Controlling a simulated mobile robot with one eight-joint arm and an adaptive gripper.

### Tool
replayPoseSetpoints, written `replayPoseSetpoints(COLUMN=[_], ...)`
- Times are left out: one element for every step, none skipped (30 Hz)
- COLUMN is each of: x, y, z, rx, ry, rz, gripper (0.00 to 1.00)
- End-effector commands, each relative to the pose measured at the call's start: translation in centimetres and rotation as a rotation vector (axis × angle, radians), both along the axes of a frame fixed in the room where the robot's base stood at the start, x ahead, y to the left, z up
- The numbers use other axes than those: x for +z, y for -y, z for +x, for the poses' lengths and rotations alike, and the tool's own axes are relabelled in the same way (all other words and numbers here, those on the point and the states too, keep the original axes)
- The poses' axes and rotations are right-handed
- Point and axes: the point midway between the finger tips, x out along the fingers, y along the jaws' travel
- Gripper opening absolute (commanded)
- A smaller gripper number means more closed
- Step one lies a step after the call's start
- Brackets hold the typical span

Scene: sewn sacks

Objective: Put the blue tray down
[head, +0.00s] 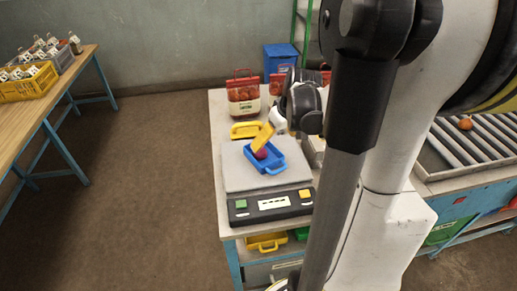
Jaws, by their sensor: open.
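The blue tray (277,160) is on or just over the light grey plate of the scale (240,178), slightly turned, with its handle at the lower right. A small purple-red item (261,154) is in it. A yellow piece (263,136) slants up from the tray's far side; I cannot tell what it is. My gripper (281,122) shows in part above and right of the tray, white and black, open. Its fingertips are hard to make out, and I see no clear grip on the tray.
A yellow tray (245,130) lies behind the scale. Red-and-white sacks (244,98) stand at the table's back. The scale's black panel (270,205) faces the front edge. A roller conveyor (470,140) is at right. A wooden bench (30,115) with a yellow crate (28,86) is at left.

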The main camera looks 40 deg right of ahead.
Motion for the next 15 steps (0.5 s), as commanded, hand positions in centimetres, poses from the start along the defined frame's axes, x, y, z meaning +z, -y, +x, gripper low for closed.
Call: replayPoseSetpoints(x=[0.1, 0.2, 0.4, 0.6, 1.0, 1.6, 2.1, 2.8, 3.7, 4.4, 5.0, 5.8, 6.4, 6.8, 7.3], y=[0.0, -0.1, -0.5, -1.0, -1.7, -3.1, -4.3, -5.8, -8.0, -9.8, -11.7, -14.2, -15.9, -17.6, -19.6], z=[-0.1, -0.1, 0.0, 0.1, 0.2, 0.3, 0.4, 0.5, 0.4, 0.3, 0.1, -0.4, -0.8, -1.3, -2.0], rx=[0.0, 0.001, 0.003, 0.007, 0.01, 0.016, 0.022, 0.028, 0.039, 0.047, 0.055, 0.067, 0.075, 0.083, 0.095], ry=[0.0, 0.0, 0.002, 0.004, 0.005, 0.01, 0.015, 0.022, 0.033, 0.043, 0.055, 0.071, 0.087, 0.101, 0.121], rz=[0.0, 0.0, -0.001, -0.003, -0.006, -0.01, -0.015, -0.02, -0.026, -0.032, -0.036, -0.041, -0.045, -0.046, -0.049], gripper=[1.0, 1.0, 1.0, 1.0, 1.0, 1.0, 1.0, 1.0, 1.0, 1.0, 1.0, 1.0, 1.0, 1.0, 1.0])
